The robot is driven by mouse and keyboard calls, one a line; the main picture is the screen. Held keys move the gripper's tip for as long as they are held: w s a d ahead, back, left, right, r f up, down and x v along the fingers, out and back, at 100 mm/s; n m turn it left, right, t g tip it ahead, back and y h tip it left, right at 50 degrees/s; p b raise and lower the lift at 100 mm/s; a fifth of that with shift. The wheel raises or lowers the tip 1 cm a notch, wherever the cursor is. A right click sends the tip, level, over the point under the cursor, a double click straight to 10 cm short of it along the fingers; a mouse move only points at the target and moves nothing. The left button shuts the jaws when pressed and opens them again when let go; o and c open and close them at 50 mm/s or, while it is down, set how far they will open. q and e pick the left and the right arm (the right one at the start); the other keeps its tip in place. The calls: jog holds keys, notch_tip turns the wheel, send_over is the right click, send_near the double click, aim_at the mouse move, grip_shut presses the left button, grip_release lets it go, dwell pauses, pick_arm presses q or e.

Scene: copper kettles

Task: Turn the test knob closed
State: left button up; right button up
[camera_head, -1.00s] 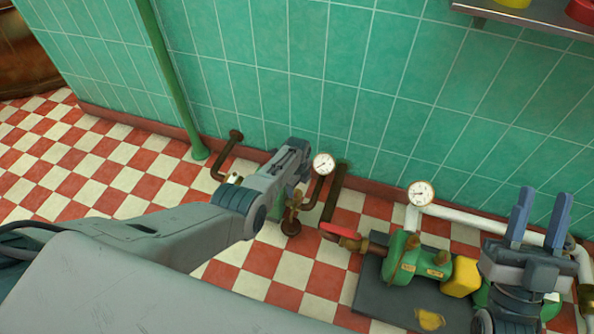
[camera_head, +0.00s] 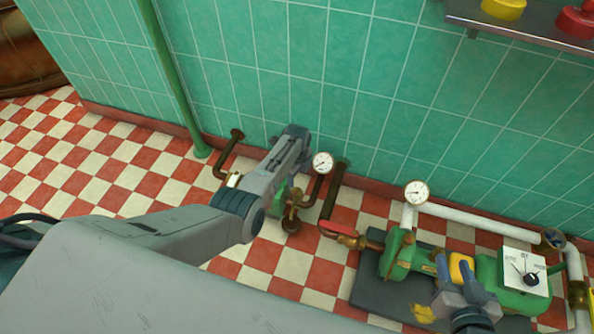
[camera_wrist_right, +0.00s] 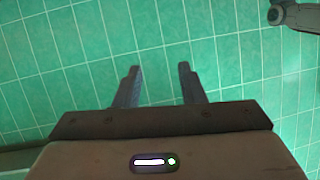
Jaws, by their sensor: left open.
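A small brass valve fitting (camera_head: 292,205) sits on the pipework below a round white gauge (camera_head: 323,163) near the wall; I cannot tell for sure whether its knob is the test knob. My left gripper (camera_head: 291,148) is beside this fitting, at its left and above it, and partly covers the green part (camera_head: 279,190) there. Its fingertips are hard to make out, and contact with the fitting cannot be told. My right gripper (camera_head: 456,270) is open and empty over the green pump (camera_head: 397,255). Its two spread fingers also show in the right wrist view (camera_wrist_right: 158,82).
A red-handled valve (camera_head: 340,229) and a second gauge (camera_head: 416,192) are by the pump. A white panel with a black selector knob (camera_head: 531,279) stands at the right. A shelf (camera_head: 520,27) juts from the wall. Checkered floor (camera_head: 100,165) is clear at left.

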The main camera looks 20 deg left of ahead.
jog(key=shift+s+a+f+g, duration=0.15)
jog(key=shift+s+f+g, duration=0.55)
jog(key=shift+s+f, duration=0.15)
jog(key=shift+w, duration=0.1)
